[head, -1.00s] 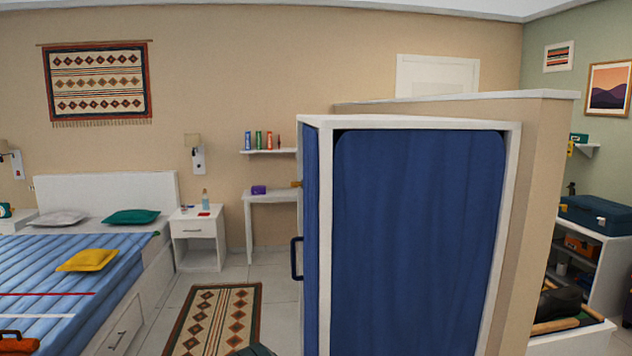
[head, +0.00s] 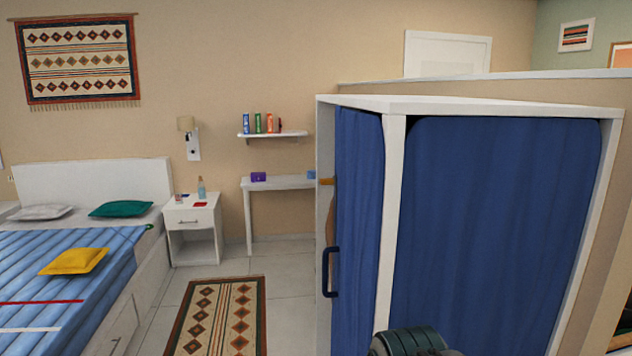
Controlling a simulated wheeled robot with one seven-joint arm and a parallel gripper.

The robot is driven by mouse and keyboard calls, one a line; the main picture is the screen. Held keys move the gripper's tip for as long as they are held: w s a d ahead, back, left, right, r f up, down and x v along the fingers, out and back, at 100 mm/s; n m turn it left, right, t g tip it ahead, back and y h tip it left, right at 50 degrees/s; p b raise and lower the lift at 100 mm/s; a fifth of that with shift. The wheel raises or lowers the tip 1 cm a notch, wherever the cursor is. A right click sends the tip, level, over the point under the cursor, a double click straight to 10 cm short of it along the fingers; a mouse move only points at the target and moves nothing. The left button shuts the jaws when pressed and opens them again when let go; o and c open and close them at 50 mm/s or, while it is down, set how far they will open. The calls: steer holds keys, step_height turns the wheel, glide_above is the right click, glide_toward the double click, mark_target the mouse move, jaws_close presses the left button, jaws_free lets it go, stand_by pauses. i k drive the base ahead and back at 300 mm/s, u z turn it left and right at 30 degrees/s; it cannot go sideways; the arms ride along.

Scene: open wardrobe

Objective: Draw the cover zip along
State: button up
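The wardrobe (head: 395,160) has a white frame with blue fabric covers and stands at the right of the head view. Its wide side carries one blue panel (head: 490,230). The narrower left face carries the blue cover (head: 358,220), with a dark blue loop handle (head: 331,272) at its left edge. A narrow gap shows left of this cover, with something tan partly visible inside. I cannot make out a zip line or its teeth. My gripper's fingers are not in view.
A patterned rug (head: 215,318) lies on the tiled floor left of the wardrobe. A bed (head: 100,172), a white nightstand (head: 193,230) and a narrow table (head: 247,205) stand behind. Open floor lies between rug and wardrobe. A partition (head: 590,95) stands behind the wardrobe.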

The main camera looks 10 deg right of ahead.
mark_target(326, 180)
steer(key=u, duration=0.55)
steer(key=k, duration=0.65)
steer(key=u, duration=0.65)
steer(key=i, duration=1.45)
steer(key=z, duration=0.75)
